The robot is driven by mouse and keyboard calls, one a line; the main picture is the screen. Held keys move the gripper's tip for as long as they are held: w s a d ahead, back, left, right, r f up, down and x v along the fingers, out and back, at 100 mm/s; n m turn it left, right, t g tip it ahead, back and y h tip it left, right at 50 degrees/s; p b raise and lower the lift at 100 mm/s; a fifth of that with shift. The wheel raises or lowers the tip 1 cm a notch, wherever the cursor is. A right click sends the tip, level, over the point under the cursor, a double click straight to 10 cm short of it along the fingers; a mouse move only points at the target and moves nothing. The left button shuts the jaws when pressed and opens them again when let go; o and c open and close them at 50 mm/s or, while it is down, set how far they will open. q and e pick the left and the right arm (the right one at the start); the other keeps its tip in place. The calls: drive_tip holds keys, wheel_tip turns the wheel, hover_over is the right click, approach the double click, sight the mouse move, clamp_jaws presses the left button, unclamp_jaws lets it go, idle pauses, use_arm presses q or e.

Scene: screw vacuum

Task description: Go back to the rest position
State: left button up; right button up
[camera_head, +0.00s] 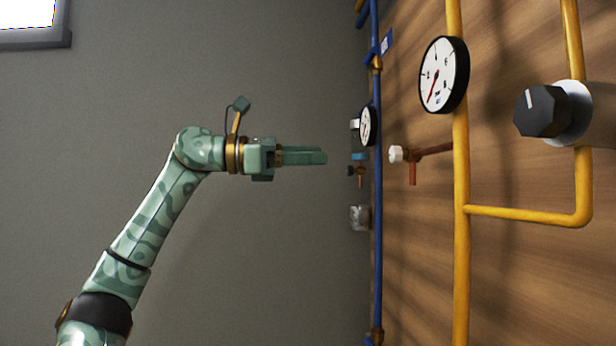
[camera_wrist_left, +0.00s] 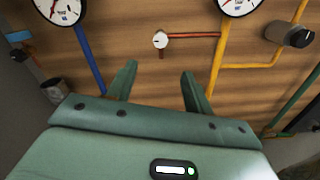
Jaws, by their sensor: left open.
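My left gripper (camera_head: 322,157) reaches in from the left in the head view, in front of the blue pipe. It also shows in the left wrist view (camera_wrist_left: 158,70), with its two fingers spread and nothing between them. A white knob (camera_head: 396,154) on a copper-coloured pipe stub is to the right of the fingers, with a clear gap. In the left wrist view the white knob (camera_wrist_left: 160,40) lies beyond the fingertips. My right gripper is in neither view.
A wood panel (camera_head: 520,270) carries yellow pipes (camera_head: 460,230), a blue pipe (camera_head: 377,250), a large gauge (camera_head: 443,75), a smaller gauge (camera_head: 367,126) and a black dial (camera_head: 542,110). A grey wall (camera_head: 270,60) is behind. Free space surrounds the left arm on its left side.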

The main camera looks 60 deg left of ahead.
use_arm(q)
drive_tip(key=shift+s+a, duration=0.1)
drive_tip(key=shift+s, duration=0.2)
idle(0.4)
